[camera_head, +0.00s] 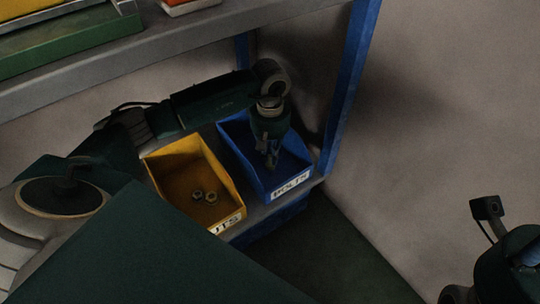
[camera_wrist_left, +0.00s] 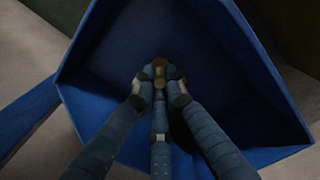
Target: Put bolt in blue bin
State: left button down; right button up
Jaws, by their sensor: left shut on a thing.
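The blue bin (camera_head: 297,150), with a white label reading BOLTS, stands on the lower shelf. My left gripper (camera_head: 270,160) reaches down from above into the bin's opening, fingers pointing at its floor. In the left wrist view the fingers (camera_wrist_left: 158,92) are closed together on a small brassy bolt (camera_wrist_left: 160,72), with the blue bin's interior (camera_wrist_left: 225,55) around and behind it. The bolt cannot be made out clearly in the head view. Part of my right arm shows at the lower right, but its fingers do not.
A yellow bin (camera_head: 165,165) with two nuts (camera_head: 204,197) stands left of the blue bin. A blue shelf post (camera_head: 347,90) rises close on the right. An upper shelf (camera_head: 180,45) holding a green tray (camera_head: 75,43) lies above my left arm.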

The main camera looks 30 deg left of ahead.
pick_arm(q)
jog(key=shift+f, duration=0.2)
jog(key=c, duration=1.8)
grip_release()
jog(key=shift+r, duration=0.1)
